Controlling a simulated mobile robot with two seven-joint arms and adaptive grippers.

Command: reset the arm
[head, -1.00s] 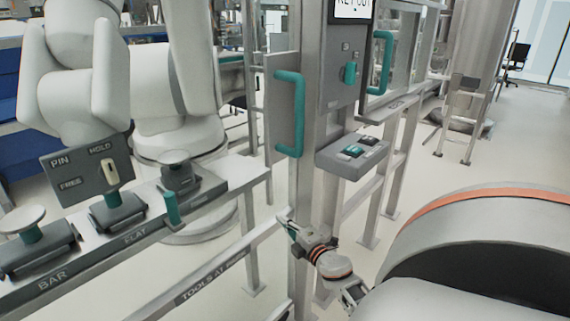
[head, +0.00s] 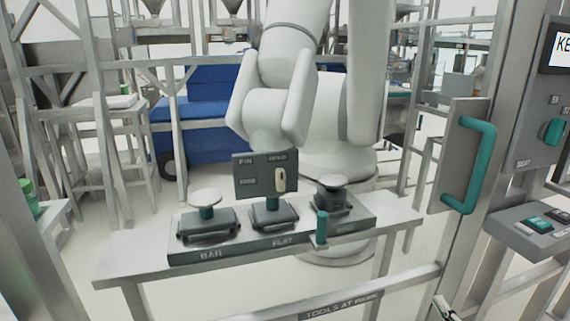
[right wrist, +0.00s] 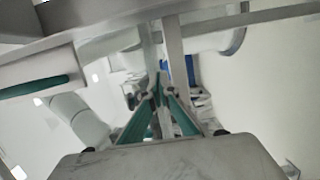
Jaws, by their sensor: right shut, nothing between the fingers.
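The large white robot arm (head: 282,85) stands behind a bench on a round white base. In front of it is a dark plate (head: 250,176) marked PIN, HOLD and FREE, with a cream lever (head: 280,180) near the upper, HOLD end. At the right edge, a grey control post carries a teal knob (head: 553,131) and a box with a teal button (head: 537,224). My right gripper (head: 443,305) barely shows at the bottom, below and left of that box. In the right wrist view its teal-lined fingers (right wrist: 160,88) meet at the tips, holding nothing. My left gripper is out of view.
The metal bench (head: 130,263) holds tool stands labelled BAR and FLAT and a short teal peg (head: 321,228). A gate panel with a teal handle (head: 483,165) stands at right. A blue cabinet (head: 195,135) and steel frames are behind. A rail crosses low in front.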

